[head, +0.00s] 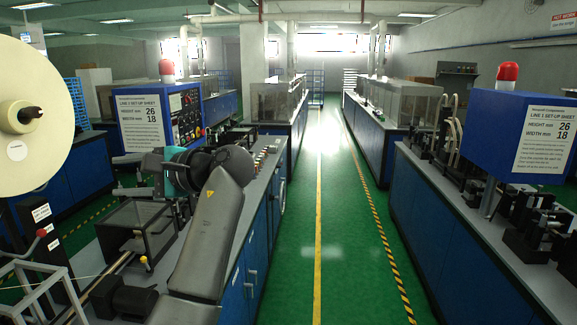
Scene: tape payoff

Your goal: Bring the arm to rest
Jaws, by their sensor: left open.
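My left arm (210,240) rises from the bottom of the head view and bends at a dark joint above the left bench. My left gripper (122,175) points left from the wrist, its two fingers spread apart, with nothing visible between them. It is in front of the blue control box on the left. A large cream reel (45,150) with a dark hub stands to the left of the gripper, with a gap between them. The reel's left part is cut off by the picture edge. My right gripper is not in view.
The blue control box (188,100) carries a set-up sheet (147,122) and a red lamp (166,70). A clear-sided machine box (130,225) sits below my gripper. A white frame (40,290) stands at lower left. The green aisle (340,220) is clear.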

